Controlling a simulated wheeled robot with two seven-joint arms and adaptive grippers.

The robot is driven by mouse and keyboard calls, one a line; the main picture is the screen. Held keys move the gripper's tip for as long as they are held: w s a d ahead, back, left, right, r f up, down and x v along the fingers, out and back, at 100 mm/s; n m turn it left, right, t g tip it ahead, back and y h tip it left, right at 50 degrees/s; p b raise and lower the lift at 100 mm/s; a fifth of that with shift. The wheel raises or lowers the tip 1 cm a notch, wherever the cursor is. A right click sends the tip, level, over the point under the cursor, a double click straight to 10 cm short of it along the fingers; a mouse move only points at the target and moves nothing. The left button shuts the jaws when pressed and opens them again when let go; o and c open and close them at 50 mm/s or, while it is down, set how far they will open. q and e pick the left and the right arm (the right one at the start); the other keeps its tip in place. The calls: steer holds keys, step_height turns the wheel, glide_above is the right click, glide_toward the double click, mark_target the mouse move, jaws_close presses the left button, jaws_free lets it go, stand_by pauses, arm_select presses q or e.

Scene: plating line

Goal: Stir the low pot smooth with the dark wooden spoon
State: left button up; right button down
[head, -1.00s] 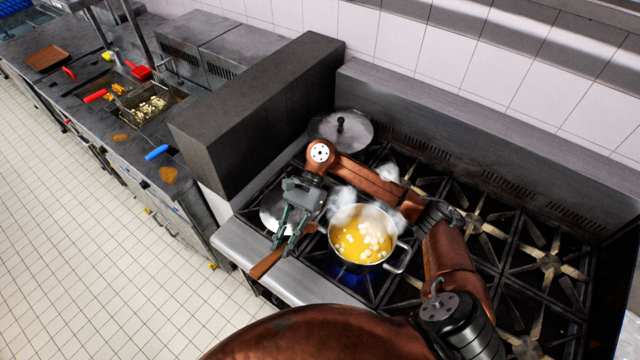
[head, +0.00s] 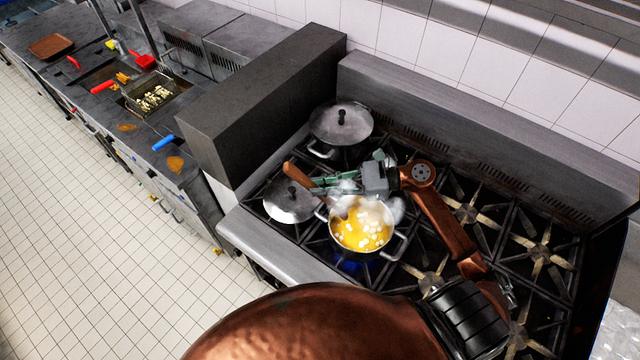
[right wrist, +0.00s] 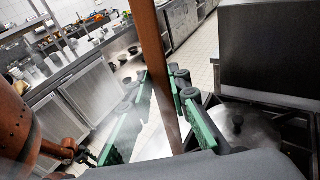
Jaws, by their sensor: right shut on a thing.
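The low pot (head: 390,254) stands on the stove, holding yellow liquid with several white lumps. Steam rises over its back side. My right gripper (head: 322,185) is above the pot's back left edge, reaching in from the right. It is shut on the dark wooden spoon (head: 297,173), whose handle end sticks up to the left. In the right wrist view the spoon's handle (right wrist: 152,40) runs between the green finger pads of the gripper (right wrist: 166,100). My left gripper is out of view.
A lidded pot (head: 290,203) stands close left of the low pot, and another lidded pot (head: 341,122) behind. Blue flame (head: 350,266) shows under the low pot. A dark block (head: 255,105) stands left of the burners. Bare burner grates (head: 540,250) lie to the right.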

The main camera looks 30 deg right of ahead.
mark_target(340, 210)
steer(key=shift+s+d+f+b, duration=0.15)
steer(key=shift+d+f+b, duration=0.15)
steer(key=shift+f, duration=0.35)
steer(key=shift+s+d+f+b, duration=0.15)
steer(key=shift+d+f, duration=0.2)
steer(key=shift+f, duration=0.3)
steer(key=shift+s+d+f+b, duration=0.25)
steer(key=shift+d+f, duration=0.2)
steer(key=shift+f, duration=0.3)
steer(key=shift+s+d+f+b, duration=0.25)
steer(key=shift+d+f, duration=0.15)
steer(key=shift+f, duration=0.3)
steer(key=f+b, duration=0.1)
steer(key=d+f+b, duration=0.1)
steer(key=f+b, duration=0.1)
steer(key=shift+s+d+b, duration=0.3)
steer(key=shift+s, duration=0.05)
steer(key=f+b, duration=0.1)
steer(key=d+f+b, duration=0.1)
steer(key=b, duration=0.1)
steer(key=s+d+f+b, duration=0.1)
steer(key=shift+s+d+f+b, duration=0.1)
steer(key=shift+d+f+b, duration=0.15)
steer(key=shift+f+b, duration=0.15)
steer(key=shift+s+a, duration=0.1)
